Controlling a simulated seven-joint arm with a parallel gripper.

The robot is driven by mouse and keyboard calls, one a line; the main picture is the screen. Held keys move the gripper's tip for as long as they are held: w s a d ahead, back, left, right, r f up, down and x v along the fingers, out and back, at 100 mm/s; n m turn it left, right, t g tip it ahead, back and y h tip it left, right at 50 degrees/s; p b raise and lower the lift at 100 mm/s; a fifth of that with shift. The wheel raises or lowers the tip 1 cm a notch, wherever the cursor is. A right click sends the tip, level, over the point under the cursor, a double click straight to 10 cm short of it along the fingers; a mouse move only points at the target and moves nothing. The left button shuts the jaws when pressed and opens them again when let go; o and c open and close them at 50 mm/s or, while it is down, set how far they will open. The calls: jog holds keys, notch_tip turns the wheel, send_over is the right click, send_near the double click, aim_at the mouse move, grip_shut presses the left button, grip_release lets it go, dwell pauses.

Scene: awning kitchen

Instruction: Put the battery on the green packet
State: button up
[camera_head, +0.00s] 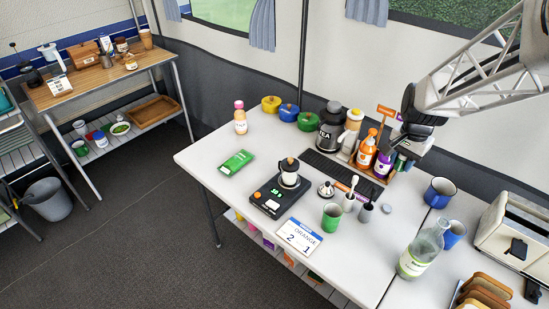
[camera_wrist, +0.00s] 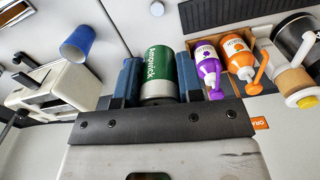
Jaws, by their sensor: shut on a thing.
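The green packet (camera_head: 236,162) lies flat on the left part of the white table in the head view. My gripper (camera_wrist: 160,75) is shut on the battery (camera_wrist: 158,78), a green cylinder with white lettering and a silver end, held between two dark blue fingers in the wrist view. In the head view my gripper (camera_head: 402,155) is over the back right of the table, near the sauce bottles and well to the right of the packet. The battery is small and mostly hidden there.
An orange-capped bottle (camera_head: 366,152) and a purple bottle (camera_head: 383,165) stand near my gripper. A pink-capped bottle (camera_head: 240,120) is behind the packet. Table around the packet is clear.

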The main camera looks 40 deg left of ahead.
jog(key=s+a+n, duration=0.2)
jog(key=s+a, duration=0.6)
jog(key=a, duration=0.5)
jog(key=s+a+n, duration=0.2)
jog(key=s+a, duration=0.6)
jog(key=a, duration=0.5)
jog(key=s+a+n, duration=0.3)
jog(key=s+a, duration=0.4)
jog(key=a, duration=0.6)
notch_tip(320, 180, down, 13)
jog(key=shift+d+f, duration=0.15)
jog(key=shift+d, duration=0.05)
send_over(236, 159)
jog(key=shift+s+f, duration=0.1)
jog(key=shift+f, duration=0.65)
jog(key=shift+f, duration=1.7)
